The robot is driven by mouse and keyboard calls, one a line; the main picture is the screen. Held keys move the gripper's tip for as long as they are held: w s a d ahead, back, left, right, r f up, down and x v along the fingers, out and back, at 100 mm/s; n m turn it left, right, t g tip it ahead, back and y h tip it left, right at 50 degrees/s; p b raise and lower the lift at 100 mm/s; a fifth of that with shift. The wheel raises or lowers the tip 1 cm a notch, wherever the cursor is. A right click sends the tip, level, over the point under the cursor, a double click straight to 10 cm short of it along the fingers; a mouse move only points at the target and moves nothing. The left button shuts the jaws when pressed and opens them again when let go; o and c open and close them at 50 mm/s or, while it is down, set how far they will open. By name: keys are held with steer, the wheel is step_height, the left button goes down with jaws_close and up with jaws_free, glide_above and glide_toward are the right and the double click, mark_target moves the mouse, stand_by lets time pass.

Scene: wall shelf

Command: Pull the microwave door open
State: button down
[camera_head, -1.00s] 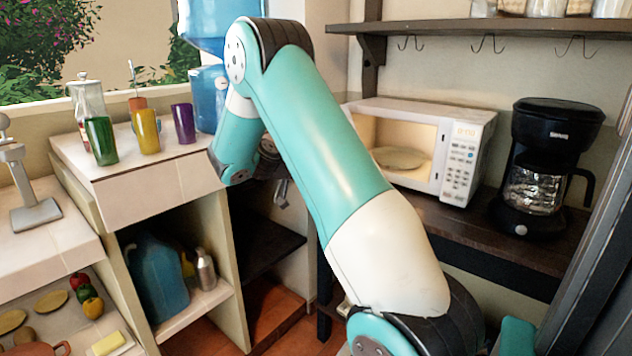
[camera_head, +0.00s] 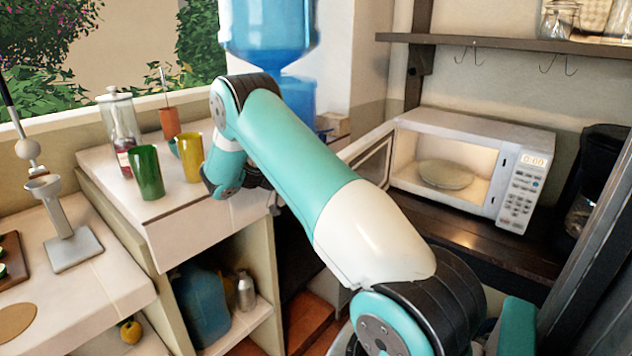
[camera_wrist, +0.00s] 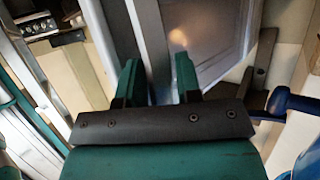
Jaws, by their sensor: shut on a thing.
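The white microwave (camera_head: 535,138) stands on a dark counter at the right of the head view, with its lit inside and round plate (camera_head: 446,174) showing. Its door (camera_head: 377,158) is swung open to the left, and my arm covers part of it. In the wrist view the door's grey panel (camera_wrist: 215,40) is ahead of my gripper (camera_wrist: 156,78). My arm hides the fingers in the head view.
A black coffee maker (camera_head: 590,185) stands right of the microwave, beside a dark upright post. A shelf (camera_head: 500,46) with hooks hangs above. At left, a counter (camera_head: 150,200) holds green and yellow cups, near a blue water bottle (camera_head: 268,30).

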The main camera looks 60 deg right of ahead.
steer(key=shift+d+r, duration=0.1)
steer(key=shift+d, duration=0.1)
steer(key=c, duration=0.8)
jaws_free()
steer(key=shift+d, duration=0.15)
steer(key=shift+w+a, duration=0.1)
steer(key=shift+a, duration=0.1)
